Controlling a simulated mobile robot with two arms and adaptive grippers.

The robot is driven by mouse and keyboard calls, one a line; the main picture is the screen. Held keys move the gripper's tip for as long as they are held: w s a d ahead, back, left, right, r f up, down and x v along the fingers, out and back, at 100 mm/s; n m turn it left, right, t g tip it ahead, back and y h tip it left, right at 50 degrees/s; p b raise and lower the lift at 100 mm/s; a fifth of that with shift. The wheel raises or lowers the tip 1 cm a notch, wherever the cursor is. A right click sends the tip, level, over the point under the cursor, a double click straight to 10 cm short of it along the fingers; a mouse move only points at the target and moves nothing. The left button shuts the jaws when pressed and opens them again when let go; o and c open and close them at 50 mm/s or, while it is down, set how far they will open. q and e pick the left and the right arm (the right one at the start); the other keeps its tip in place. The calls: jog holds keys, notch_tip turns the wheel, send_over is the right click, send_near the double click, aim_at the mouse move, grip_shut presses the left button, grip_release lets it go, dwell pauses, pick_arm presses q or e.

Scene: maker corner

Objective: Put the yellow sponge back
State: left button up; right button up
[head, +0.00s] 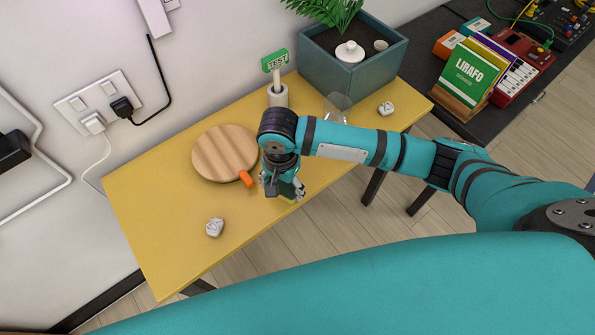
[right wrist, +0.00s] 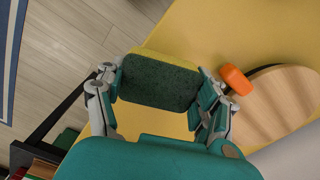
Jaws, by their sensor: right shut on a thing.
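My right gripper (head: 284,190) is over the front part of the yellow table (head: 150,225), in front of the round wooden board. In the right wrist view its fingers are shut on the yellow sponge (right wrist: 160,80), one on each short end. The sponge has a dark green scouring face turned to the wrist camera and a thin yellow rim showing along its far edge. In the head view the gripper mostly hides the sponge. I cannot tell whether it touches the table. My left gripper is not in view.
The round wooden board (head: 222,152) has an orange object (head: 246,178) at its edge, close to my right gripper. A small white item (head: 214,227) lies front left, another (head: 386,108) right. A planter (head: 355,65), green sign (head: 275,61) and clear glass (head: 337,104) stand behind.

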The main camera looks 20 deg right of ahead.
jog(key=w+d, duration=0.4)
jog(key=shift+d+f+p, duration=0.2)
jog(key=shift+d+p, duration=0.05)
jog(key=shift+p, duration=0.1)
jog(key=shift+f+p, duration=0.35)
jog(key=shift+f, duration=1.45)
jog(key=shift+f, duration=0.1)
jog(key=o, duration=1.1)
notch_tip(320, 180, up, 12)
jog(key=shift+r+b, duration=0.15)
jog(key=shift+b, duration=0.45)
